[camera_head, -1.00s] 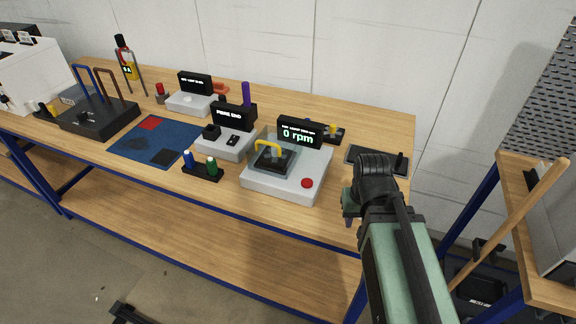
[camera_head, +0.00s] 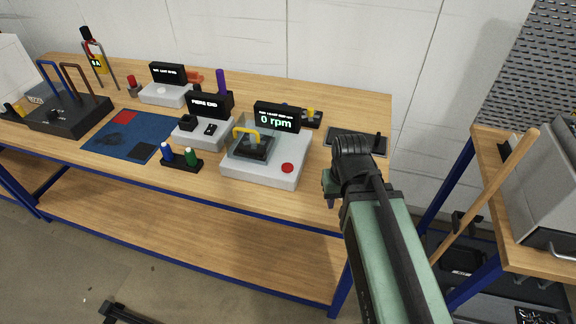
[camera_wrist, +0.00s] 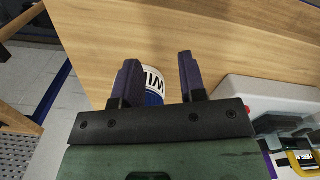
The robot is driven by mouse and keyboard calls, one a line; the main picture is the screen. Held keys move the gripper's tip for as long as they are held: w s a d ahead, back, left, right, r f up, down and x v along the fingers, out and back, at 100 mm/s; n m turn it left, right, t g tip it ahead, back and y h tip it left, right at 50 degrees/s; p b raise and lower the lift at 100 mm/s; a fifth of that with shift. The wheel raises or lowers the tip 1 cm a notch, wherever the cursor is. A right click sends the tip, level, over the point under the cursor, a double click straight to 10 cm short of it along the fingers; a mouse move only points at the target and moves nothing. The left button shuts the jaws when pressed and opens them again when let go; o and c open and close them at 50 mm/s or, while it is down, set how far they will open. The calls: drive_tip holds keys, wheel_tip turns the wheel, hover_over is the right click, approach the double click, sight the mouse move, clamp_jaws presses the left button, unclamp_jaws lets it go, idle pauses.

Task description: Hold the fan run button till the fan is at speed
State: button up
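The fan station is a white box (camera_head: 236,171) on the bench with a black display (camera_head: 277,117) reading "0 rpm". A yellow handle (camera_head: 246,132) stands on a dark block on its top. A red round button (camera_head: 287,168) is at its front right corner. My gripper (camera_head: 328,188) is to the right of the box, apart from the button. In the wrist view my gripper (camera_wrist: 160,75) has its two dark fingers spread with no object gripped.
A white and blue round object (camera_wrist: 152,84) with lettering shows beyond my fingers. Left of the station are a small unit with a display (camera_head: 203,105), a blue mat (camera_head: 112,134) and a two-bottle holder (camera_head: 181,162). A dark tray (camera_head: 356,140) lies at the bench's right end.

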drive_tip(key=shift+c, duration=0.5)
clamp_jaws()
idle(1.2)
